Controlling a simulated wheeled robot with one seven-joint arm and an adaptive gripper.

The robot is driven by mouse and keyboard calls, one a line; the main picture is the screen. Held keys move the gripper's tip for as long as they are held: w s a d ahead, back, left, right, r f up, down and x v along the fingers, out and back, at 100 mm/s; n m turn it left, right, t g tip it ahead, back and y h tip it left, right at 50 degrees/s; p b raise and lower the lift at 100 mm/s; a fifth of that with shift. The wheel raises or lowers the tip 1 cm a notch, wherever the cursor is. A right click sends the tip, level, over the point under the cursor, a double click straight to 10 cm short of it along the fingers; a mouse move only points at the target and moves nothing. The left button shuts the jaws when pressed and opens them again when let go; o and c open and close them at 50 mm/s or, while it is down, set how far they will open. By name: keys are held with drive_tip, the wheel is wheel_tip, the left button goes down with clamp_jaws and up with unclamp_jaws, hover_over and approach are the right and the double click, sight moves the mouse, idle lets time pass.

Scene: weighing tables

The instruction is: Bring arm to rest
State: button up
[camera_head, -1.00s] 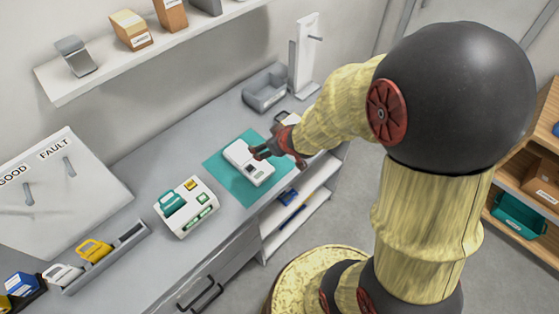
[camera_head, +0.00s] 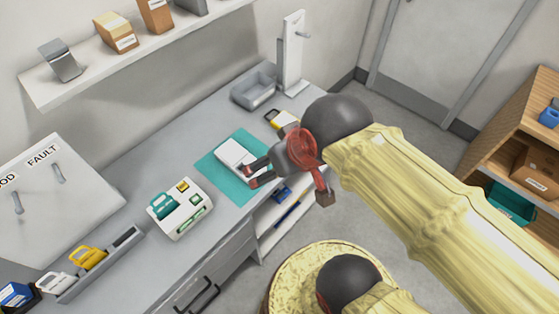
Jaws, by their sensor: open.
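My gripper (camera_head: 257,174) is open and empty, with its red and dark fingers spread near the front edge of the table. It hangs in front of the white device (camera_head: 236,153) on the teal mat (camera_head: 218,181) and hides part of both. My arm (camera_head: 430,190) is folded, with its yellow link running from the lower right toward the gripper. I cannot tell the gripper's height above the table.
The grey table (camera_head: 135,180) holds a white box with green parts (camera_head: 184,212), a grey bin (camera_head: 254,91), a white stand (camera_head: 292,55) and a GOOD/FAULT board (camera_head: 70,195). A wooden shelf (camera_head: 520,130) stands at right. Grey floor shows between.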

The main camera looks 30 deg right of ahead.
drive_tip(key=shift+f, duration=0.1)
wheel_tip(320, 180, down, 8)
drive_tip(key=b, duration=0.8)
drive_tip(key=shift+c, duration=0.5)
